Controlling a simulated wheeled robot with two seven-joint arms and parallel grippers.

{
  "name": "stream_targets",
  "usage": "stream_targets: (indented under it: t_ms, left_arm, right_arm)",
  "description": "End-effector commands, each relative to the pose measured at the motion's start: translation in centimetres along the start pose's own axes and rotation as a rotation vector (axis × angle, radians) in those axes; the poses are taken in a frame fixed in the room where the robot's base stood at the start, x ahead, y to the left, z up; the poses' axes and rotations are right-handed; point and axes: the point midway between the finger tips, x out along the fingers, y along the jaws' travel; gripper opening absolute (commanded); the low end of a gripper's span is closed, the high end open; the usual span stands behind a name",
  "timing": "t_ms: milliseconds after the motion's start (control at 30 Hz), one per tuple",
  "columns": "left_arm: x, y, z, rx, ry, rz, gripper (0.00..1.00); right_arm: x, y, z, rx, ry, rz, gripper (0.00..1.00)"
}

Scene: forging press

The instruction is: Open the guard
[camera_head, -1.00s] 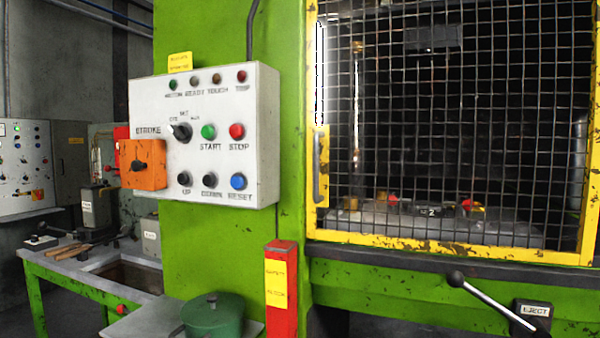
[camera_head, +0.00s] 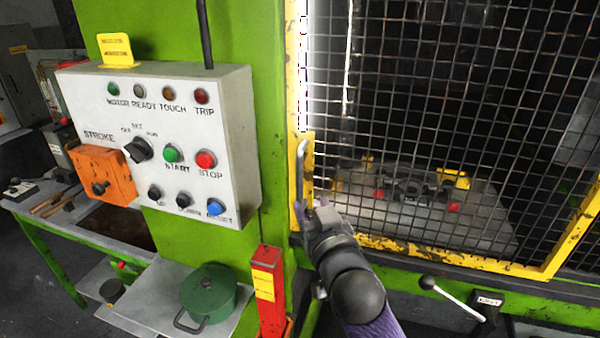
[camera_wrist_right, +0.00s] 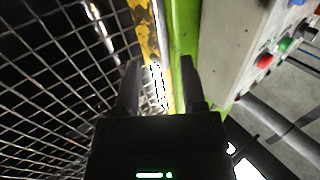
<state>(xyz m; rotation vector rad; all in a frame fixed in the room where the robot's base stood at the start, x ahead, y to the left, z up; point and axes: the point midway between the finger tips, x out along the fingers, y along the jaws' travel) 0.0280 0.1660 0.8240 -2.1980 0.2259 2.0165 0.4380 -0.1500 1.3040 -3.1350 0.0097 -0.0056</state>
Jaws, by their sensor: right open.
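The guard (camera_head: 420,248) is a yellow frame with black wire mesh over the press opening; it looks closed. Its grey bar handle (camera_head: 299,172) stands upright on a yellow plate at the guard's left edge. My right gripper (camera_head: 308,208) is at the lower part of this handle, its fingers partly hidden by the wrist. In the right wrist view, my right gripper (camera_wrist_right: 160,75) is open, with its two dark fingers apart. The yellow frame edge (camera_wrist_right: 148,35) shows between and beyond them. I cannot tell whether the fingers touch the handle. My left gripper is not in view.
A white control box (camera_head: 235,130) with buttons juts out left of the guard. A red post (camera_head: 267,290) stands below it, beside a green pot (camera_head: 208,295) on a shelf. A lever (camera_head: 455,300) sticks out below the guard at the right.

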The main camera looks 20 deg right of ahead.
Motion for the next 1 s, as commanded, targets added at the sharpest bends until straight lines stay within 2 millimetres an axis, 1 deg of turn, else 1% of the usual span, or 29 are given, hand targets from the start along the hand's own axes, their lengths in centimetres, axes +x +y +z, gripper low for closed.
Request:
stream_targets:
  t_ms: [33,100,200,300,433,700,733,767,800,867,900,967,1000]
  left_arm:
    - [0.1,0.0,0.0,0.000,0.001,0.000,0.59]
    - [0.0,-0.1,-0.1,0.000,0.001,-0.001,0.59]
    - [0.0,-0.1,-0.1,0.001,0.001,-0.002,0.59]
    - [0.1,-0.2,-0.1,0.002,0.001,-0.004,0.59]
    - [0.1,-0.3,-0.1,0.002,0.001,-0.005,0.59]
    - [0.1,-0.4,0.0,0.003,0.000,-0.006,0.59]
    - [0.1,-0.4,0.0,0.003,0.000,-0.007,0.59]
    - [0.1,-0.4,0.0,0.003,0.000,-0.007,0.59]
    - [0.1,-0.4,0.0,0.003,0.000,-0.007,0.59]
    - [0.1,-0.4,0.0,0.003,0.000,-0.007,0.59]
    - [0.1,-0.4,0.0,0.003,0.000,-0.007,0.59]
    - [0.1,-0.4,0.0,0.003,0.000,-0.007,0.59]
    - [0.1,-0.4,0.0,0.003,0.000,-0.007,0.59]
  right_arm:
    - [1.3,0.0,0.1,-0.001,0.000,0.000,0.53]
    - [3.2,0.0,0.1,-0.001,0.000,0.000,0.53]
    - [5.4,0.0,0.2,0.000,-0.002,0.000,0.53]
    - [6.8,0.0,0.3,0.000,-0.003,-0.001,0.53]
    - [7.9,-0.1,0.3,0.001,-0.002,-0.002,0.53]
    - [8.1,-0.1,0.3,0.000,-0.003,-0.002,0.53]
    - [8.1,-0.1,0.3,0.000,-0.003,-0.002,0.49]
    - [8.1,-0.1,0.3,0.000,-0.003,-0.002,0.43]
    - [8.1,0.0,0.3,0.000,-0.003,-0.002,0.34]
    - [8.1,0.0,0.3,0.000,-0.003,-0.001,0.21]
    - [8.1,0.0,0.3,0.000,-0.003,-0.001,0.13]
    - [8.1,0.0,0.3,0.000,-0.003,-0.001,0.00]
    - [8.1,0.0,0.3,0.000,-0.003,-0.001,0.00]
